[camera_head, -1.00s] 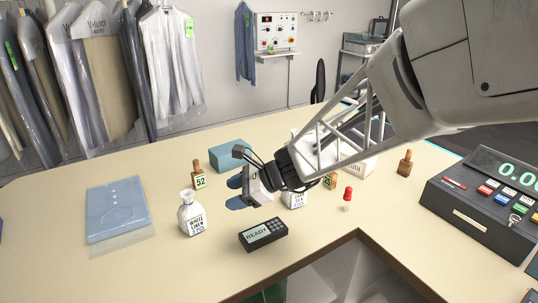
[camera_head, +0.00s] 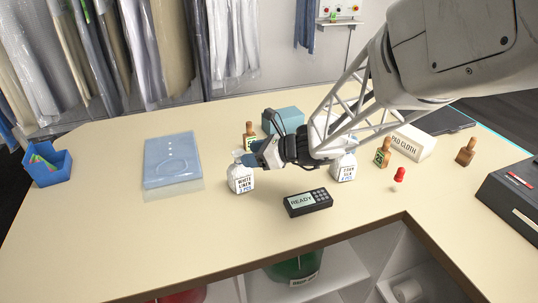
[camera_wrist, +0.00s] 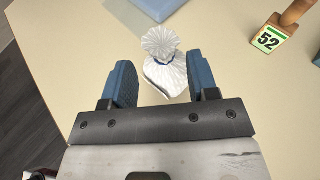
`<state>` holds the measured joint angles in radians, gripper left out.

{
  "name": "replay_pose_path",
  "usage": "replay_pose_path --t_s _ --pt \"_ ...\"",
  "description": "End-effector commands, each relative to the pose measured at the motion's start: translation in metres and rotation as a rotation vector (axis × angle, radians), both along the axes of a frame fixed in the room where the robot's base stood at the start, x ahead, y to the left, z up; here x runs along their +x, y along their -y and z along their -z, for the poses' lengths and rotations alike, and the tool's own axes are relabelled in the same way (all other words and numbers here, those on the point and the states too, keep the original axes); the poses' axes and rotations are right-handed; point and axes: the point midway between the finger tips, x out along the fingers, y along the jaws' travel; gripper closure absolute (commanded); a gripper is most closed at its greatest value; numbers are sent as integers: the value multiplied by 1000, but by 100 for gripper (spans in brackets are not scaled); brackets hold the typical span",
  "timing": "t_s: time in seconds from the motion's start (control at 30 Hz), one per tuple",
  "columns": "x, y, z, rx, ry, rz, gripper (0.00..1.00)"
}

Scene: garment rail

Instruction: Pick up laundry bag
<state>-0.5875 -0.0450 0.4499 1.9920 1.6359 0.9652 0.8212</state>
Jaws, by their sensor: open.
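A small white laundry bag (camera_head: 240,180) with a tied neck and a "WHITE LINEN" label stands upright on the counter. A second white laundry bag (camera_head: 346,170), partly hidden by my arm, stands to the right. My gripper (camera_head: 258,158) is at the upper right of the white linen bag in the head view, close to its neck. In the wrist view the bag (camera_wrist: 163,62) shows its gathered top and blue tie, ahead of and between the spread blue fingers of my gripper (camera_wrist: 160,84). The gripper is open and empty; I cannot tell whether a finger touches the bag.
A card reader (camera_head: 307,203) lies near the front edge. A folded blue garment (camera_head: 172,158) in clear wrap lies left of the bag. Wooden-handled stamps, a pad cloth box (camera_head: 412,142) and a blue box (camera_head: 284,121) stand around. A blue bin (camera_head: 48,166) stands far left.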

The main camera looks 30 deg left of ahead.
Motion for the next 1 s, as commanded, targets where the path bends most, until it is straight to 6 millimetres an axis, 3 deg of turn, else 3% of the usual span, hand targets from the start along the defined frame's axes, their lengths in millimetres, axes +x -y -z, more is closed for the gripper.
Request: replay_pose_path --t_s 0.2,0.67,1.0 --pt "-2 -15 6 0 -1 -2 46" --pt "-2 -19 8 -1 1 -1 46" --pt "-4 -50 21 0 -1 -2 46"
